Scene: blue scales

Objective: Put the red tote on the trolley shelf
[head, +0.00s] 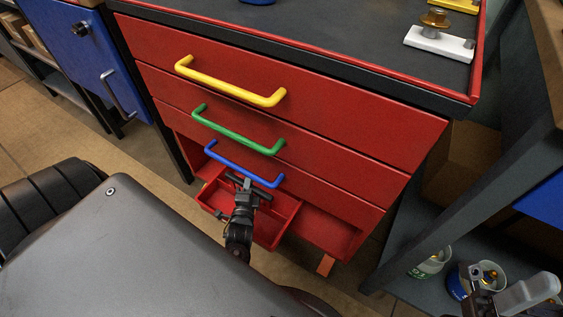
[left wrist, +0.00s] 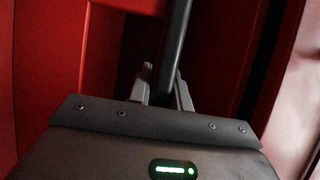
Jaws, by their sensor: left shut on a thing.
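The red tote (head: 285,208) is a shallow open box with a divider and a dark bar handle (head: 262,193). It shows at the low opening of the red trolley (head: 372,187), below the blue-handled drawer. I cannot tell if it rests on the shelf floor (head: 326,229). My left gripper (head: 246,186) is shut on the handle. In the left wrist view the dark bar (left wrist: 176,45) runs between the grey fingers (left wrist: 163,95), with red walls around. What seems to be my right gripper (head: 477,272) is at the bottom right; its jaws are unclear.
Yellow (head: 230,84), green (head: 238,132) and blue (head: 243,166) handles stick out above the tote. A white block with a brass part (head: 437,40) lies on the trolley top. A blue cabinet (head: 85,50) is at left.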

